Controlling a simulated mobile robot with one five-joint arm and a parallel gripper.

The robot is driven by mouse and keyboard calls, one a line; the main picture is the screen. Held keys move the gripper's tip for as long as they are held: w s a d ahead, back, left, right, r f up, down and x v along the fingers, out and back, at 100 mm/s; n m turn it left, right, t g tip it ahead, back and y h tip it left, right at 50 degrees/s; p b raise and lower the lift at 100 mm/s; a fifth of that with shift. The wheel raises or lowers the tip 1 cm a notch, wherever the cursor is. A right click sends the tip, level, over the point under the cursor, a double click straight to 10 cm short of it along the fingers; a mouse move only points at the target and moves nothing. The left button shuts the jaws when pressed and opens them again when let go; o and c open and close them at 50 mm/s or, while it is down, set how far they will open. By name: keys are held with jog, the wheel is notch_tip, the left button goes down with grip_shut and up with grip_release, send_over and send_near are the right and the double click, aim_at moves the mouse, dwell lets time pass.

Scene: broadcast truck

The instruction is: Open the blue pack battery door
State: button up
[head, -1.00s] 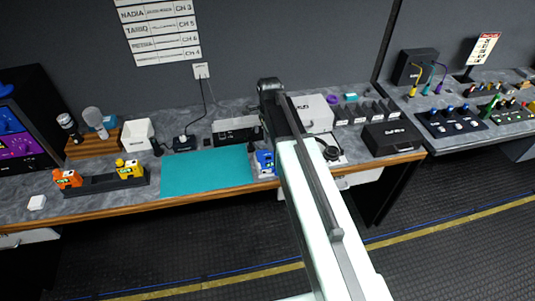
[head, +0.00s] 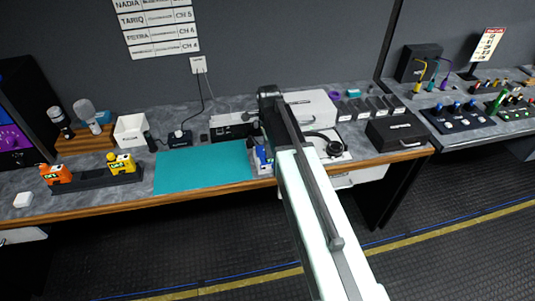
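The blue pack (head: 262,156) sits on the counter just right of the teal mat (head: 203,166). Only its left part shows; my arm covers the rest. I cannot make out its battery door or whether it is open. My arm reaches up from the lower right to the counter, its far end dark, next to the pack. The fingers of my gripper are hidden behind the arm. An orange pack (head: 56,175) and a yellow pack (head: 122,164) stand in a black rack (head: 95,182) at the left.
A white bin (head: 131,130) and microphones on a wooden stand (head: 86,140) are at the back left. Headphones (head: 332,149) and a black case (head: 398,134) lie right of my arm. The teal mat is bare.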

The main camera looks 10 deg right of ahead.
grip_shut()
jog(key=shift+w+r+g+p, duration=0.35)
jog(key=shift+w+r+g, duration=0.3)
jog(key=shift+g, duration=0.25)
jog(key=shift+w+r+g, duration=0.1)
jog(key=shift+w+g, duration=0.2)
jog(key=shift+g, duration=0.6)
jog(key=shift+r+g+b, duration=0.25)
jog(key=shift+g+b, duration=0.05)
jog(key=shift+g, duration=0.2)
jog(key=shift+s, duration=0.1)
grip_release()
